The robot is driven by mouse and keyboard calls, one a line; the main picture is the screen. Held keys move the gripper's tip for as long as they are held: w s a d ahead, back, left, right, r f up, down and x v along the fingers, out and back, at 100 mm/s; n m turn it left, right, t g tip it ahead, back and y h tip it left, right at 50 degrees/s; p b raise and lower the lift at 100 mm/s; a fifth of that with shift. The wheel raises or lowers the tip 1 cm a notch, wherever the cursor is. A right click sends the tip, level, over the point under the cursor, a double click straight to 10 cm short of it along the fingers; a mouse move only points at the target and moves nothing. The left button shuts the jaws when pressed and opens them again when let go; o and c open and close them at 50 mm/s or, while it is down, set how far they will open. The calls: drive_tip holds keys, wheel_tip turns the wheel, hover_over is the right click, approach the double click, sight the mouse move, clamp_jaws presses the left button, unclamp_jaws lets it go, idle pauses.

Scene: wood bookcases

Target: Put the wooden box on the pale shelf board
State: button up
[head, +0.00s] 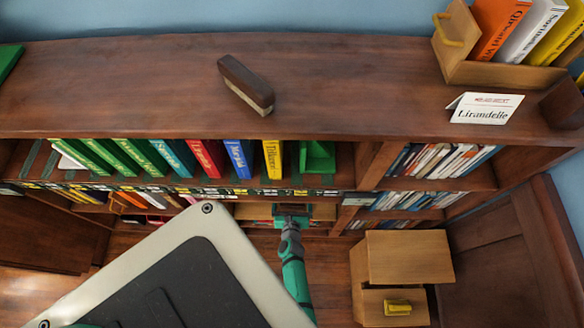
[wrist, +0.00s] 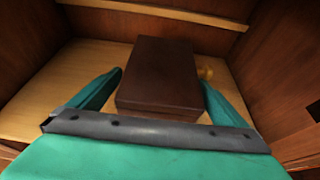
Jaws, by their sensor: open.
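The wooden box (wrist: 158,68), dark brown with a flat lid, sits on the pale shelf board (wrist: 62,76) in the wrist view. My gripper (wrist: 161,78) is open, with one teal finger on each side of the box. I cannot tell whether either finger touches it. In the head view my gripper (head: 291,212) reaches into a low bay of the bookcase, where the pale shelf board (head: 323,211) shows on both sides of it. The box cannot be made out there.
Books (head: 205,158) fill the shelf above. A brush (head: 246,84) and a name card (head: 486,107) stand on top. A wooden cabinet (head: 410,257) with an open drawer stands right.

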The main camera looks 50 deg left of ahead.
sight(292, 207)
drive_tip(key=v, duration=0.8)
drive_tip(key=shift+s+d+r, duration=0.1)
drive_tip(key=shift+s+d, duration=0.15)
drive_tip(key=shift+d, duration=0.05)
drive_tip(key=s+d+r+n+t+h, duration=0.1)
drive_tip(key=d+r+n+t+h, duration=0.1)
drive_tip(key=d+r+n, duration=0.55)
drive_tip(key=s+d+r+n+t+h, duration=0.15)
drive_tip(key=d+r+n, duration=0.3)
drive_tip(key=d, duration=0.65)
drive_tip(key=s+d+r+n+t+h, duration=0.1)
drive_tip(key=s+d+r+n+h, duration=0.1)
drive_tip(key=r, duration=0.5)
drive_tip(key=s+d+r+n+t+h, duration=0.1)
drive_tip(key=s+d+r+n+h, duration=0.1)
drive_tip(key=r+n, duration=0.5)
drive_tip(key=s+d+r+n+t+h, duration=0.1)
drive_tip(key=s+d+r+n+h, duration=0.1)
drive_tip(key=d+r+n, duration=0.3)
wheel_tip(292, 207, up, 4)
drive_tip(key=shift+s+f+h, duration=0.25)
drive_tip(key=shift+s+h, duration=0.1)
drive_tip(key=shift+s, duration=0.45)
